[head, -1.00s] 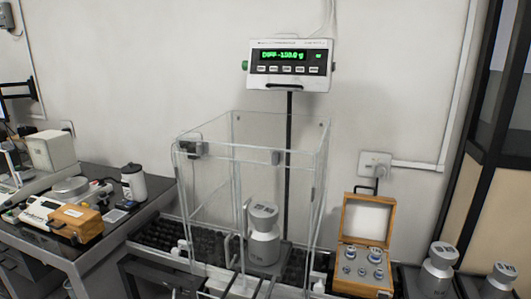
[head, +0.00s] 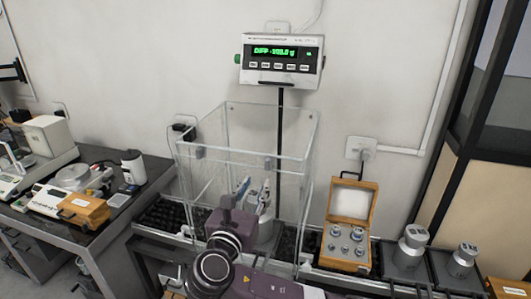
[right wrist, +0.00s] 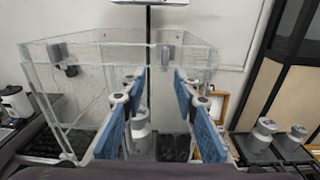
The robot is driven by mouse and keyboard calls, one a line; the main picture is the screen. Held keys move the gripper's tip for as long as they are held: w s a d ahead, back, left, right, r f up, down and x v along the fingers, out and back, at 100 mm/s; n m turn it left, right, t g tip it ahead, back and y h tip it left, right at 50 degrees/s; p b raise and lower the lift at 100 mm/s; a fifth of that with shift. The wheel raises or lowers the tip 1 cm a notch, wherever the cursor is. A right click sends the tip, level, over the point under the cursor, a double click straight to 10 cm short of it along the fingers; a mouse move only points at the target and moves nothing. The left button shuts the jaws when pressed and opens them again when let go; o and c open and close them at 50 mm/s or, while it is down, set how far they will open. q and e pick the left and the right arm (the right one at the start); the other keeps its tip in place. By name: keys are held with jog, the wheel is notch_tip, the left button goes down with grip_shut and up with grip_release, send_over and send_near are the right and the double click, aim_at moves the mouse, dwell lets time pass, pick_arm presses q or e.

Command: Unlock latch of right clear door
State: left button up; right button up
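The clear enclosure (head: 225,140) stands on the scale. Its clear right panel shows in the right wrist view (right wrist: 190,78). My right gripper (head: 253,190) is open and empty, in front of the enclosure. Its blue fingers (right wrist: 158,112) stand apart around nothing. A metal weight (right wrist: 139,128) stands beyond them. My left gripper is not in view.
A display (head: 282,62) stands on a black pole behind the enclosure. To the right are an open wooden weight box (head: 352,203) and large metal weights (head: 411,247). A side table (head: 60,245) with instruments is at left.

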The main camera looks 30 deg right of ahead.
aim_at(267, 163)
jog(key=w+d+p, duration=0.1)
jog(key=d, duration=0.1)
jog(key=w+d+r+p, duration=0.1)
jog(key=d, duration=0.1)
jog(key=w+d+r+p, duration=0.1)
jog(key=w+d, duration=0.1)
jog(key=shift+w+d, duration=0.1)
jog(key=shift+f, duration=0.1)
jog(key=shift+c, duration=0.5)
grip_shut()
